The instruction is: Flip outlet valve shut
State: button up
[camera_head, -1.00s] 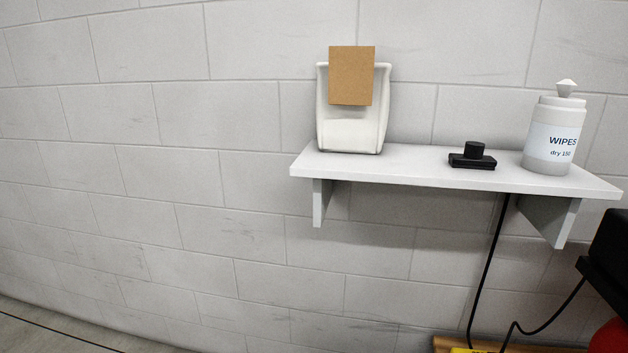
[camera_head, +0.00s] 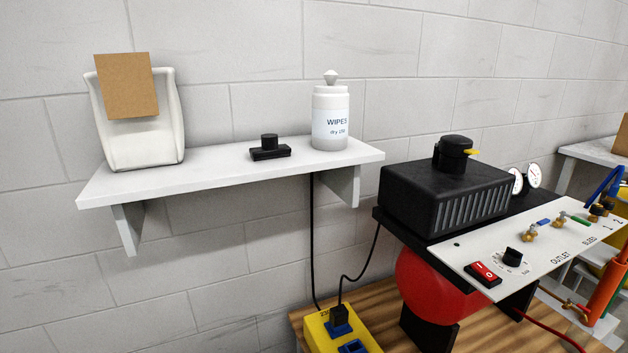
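A white control panel (camera_head: 480,255) on a black compressor (camera_head: 447,190) is at the right. Two small brass valves sit on it. The one with a blue handle (camera_head: 543,222) is nearer the printed word OUTLET (camera_head: 560,256). The one with a green handle (camera_head: 579,219) is nearer the word BLEED (camera_head: 590,240). The handles are small, and I cannot tell for sure whether the blue one is open or shut. My gripper is not in view.
The panel also has a red rocker switch (camera_head: 483,274) and a black knob (camera_head: 512,257). A wall shelf (camera_head: 220,182) at left holds a bin, a black object and a wipes bottle (camera_head: 331,120). A red tank (camera_head: 437,288) and yellow socket box (camera_head: 335,330) are below.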

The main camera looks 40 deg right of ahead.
aim_at(544, 222)
jog(key=z, duration=1.6)
jog(key=l+u, duration=0.1)
jog(key=u, duration=0.85)
jog(key=l+u, duration=0.7)
jog(key=l, duration=0.15)
jog(key=l+u, duration=0.35)
jog(key=k+l, duration=0.1)
jog(key=l, duration=0.45)
jog(key=k+l+u, duration=0.1)
jog(key=l, duration=0.45)
